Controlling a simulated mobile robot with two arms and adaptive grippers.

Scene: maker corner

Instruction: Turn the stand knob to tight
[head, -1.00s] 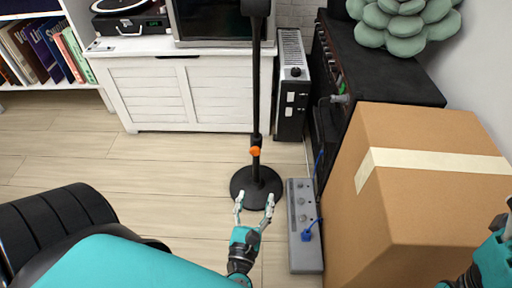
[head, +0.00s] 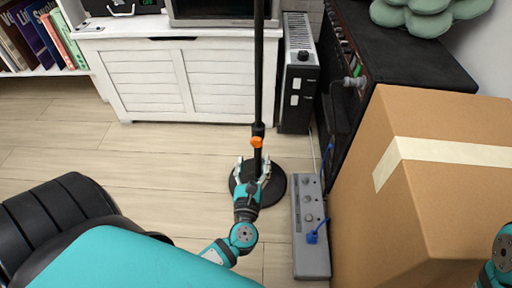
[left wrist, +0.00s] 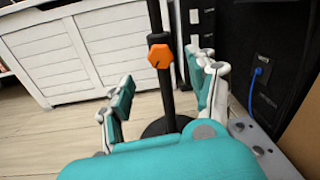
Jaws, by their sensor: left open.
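The stand is a black upright pole (head: 259,80) on a round black base (head: 276,190). Its orange knob (head: 256,142) sits low on the pole, and the knob also shows in the left wrist view (left wrist: 160,56). My left gripper (head: 252,165) is open and empty just below the knob in the head view, in front of the pole. In the left wrist view its fingers (left wrist: 163,95) are spread, with the knob above and beyond the gap between them, not touched. My right arm shows only in part at the right edge; its fingers are not visible.
A cardboard box (head: 440,220) and a black amplifier (head: 400,62) stand further right. A white cabinet (head: 160,85) and a heater (head: 297,85) are behind. The floor left of the stand is clear.

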